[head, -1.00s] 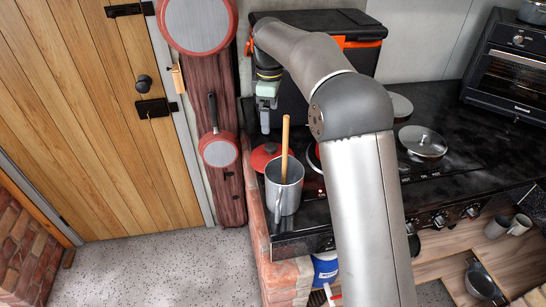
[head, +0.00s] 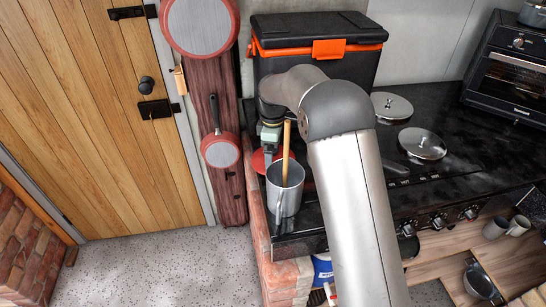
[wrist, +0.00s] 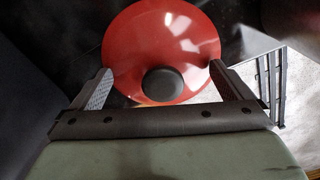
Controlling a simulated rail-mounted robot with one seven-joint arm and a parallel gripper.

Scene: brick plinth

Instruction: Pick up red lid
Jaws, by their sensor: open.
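The red lid (head: 258,161) lies at the left end of the black counter, partly hidden behind the grey pot and by my gripper. In the wrist view the round red lid (wrist: 165,40) fills the upper middle, with its dark knob (wrist: 162,85) facing me. My gripper (wrist: 160,75) is open and empty, with one finger on each side of the knob. The fingers overlap the lid's lower edge in the picture; I cannot tell whether they touch it. In the head view my gripper (head: 269,150) points down over the lid.
A grey pot (head: 285,195) with a wooden stick (head: 286,150) stands just in front of the lid. A black box with orange latch (head: 325,50) is behind. Two metal lids (head: 422,144) lie to the right. A pan (head: 220,150) hangs at left.

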